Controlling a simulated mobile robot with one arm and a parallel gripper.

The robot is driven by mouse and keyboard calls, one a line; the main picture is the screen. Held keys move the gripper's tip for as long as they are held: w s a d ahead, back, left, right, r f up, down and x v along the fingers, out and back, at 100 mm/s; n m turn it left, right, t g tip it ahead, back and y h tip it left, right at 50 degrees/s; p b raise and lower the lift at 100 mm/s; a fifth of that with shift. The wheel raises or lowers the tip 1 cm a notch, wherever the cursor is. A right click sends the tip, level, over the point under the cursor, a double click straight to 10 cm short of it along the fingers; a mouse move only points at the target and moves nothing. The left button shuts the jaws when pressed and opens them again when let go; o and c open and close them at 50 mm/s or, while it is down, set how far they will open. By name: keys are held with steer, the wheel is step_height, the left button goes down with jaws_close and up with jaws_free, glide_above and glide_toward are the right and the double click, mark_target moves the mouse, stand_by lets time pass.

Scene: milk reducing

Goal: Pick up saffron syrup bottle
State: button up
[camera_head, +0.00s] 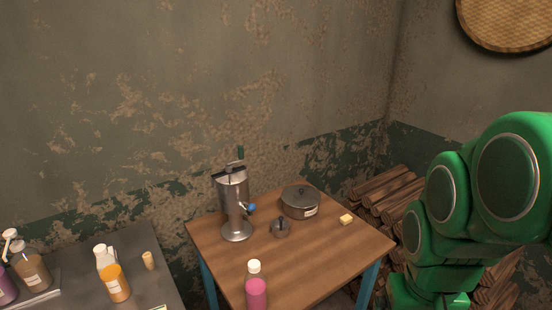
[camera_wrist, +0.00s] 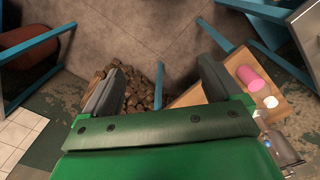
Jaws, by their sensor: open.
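An orange-yellow bottle (camera_head: 114,284) with a white label stands on the dark grey table at the lower left in the head view; by colour it looks like the saffron syrup, but its label is too small to read. A white-capped container (camera_head: 105,257) is close behind it and partly hidden. My gripper (camera_wrist: 158,78) is open and empty in the wrist view, its two fingers wide apart. My green arm is at the right in the head view, far from the orange bottle. The orange bottle cannot be made out in the wrist view.
A wooden table (camera_head: 290,262) holds a pink bottle (camera_head: 256,292), a metal dispenser (camera_head: 234,205), a lidded pot (camera_head: 300,203) and a butter-like block (camera_head: 346,220). A brown bottle (camera_head: 30,271) and a small cork-like piece (camera_head: 148,261) are on the grey table (camera_head: 140,240). Firewood (camera_head: 385,190) lies behind.

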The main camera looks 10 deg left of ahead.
steer(key=w+a+f+n+t+y, duration=0.25)
steer(key=w+a+n+t, duration=0.35)
steer(key=w+a, duration=1.65)
steer(key=w+a+r+n+t+y, duration=0.1)
steer(key=w+a+n+t+y, duration=0.25)
steer(key=a, duration=1.15)
step_height(320, 180, up, 2)
steer(key=n+g+y, duration=0.4)
steer(key=y, duration=0.8)
glide_above(103, 252)
steer(key=shift+t+h, duration=0.25)
steer(key=shift+h, duration=0.05)
step_height(103, 252, down, 10)
steer(key=shift+f, duration=4.15)
steer(key=shift+x, duration=1.6)
steer(key=shift+r, duration=0.1)
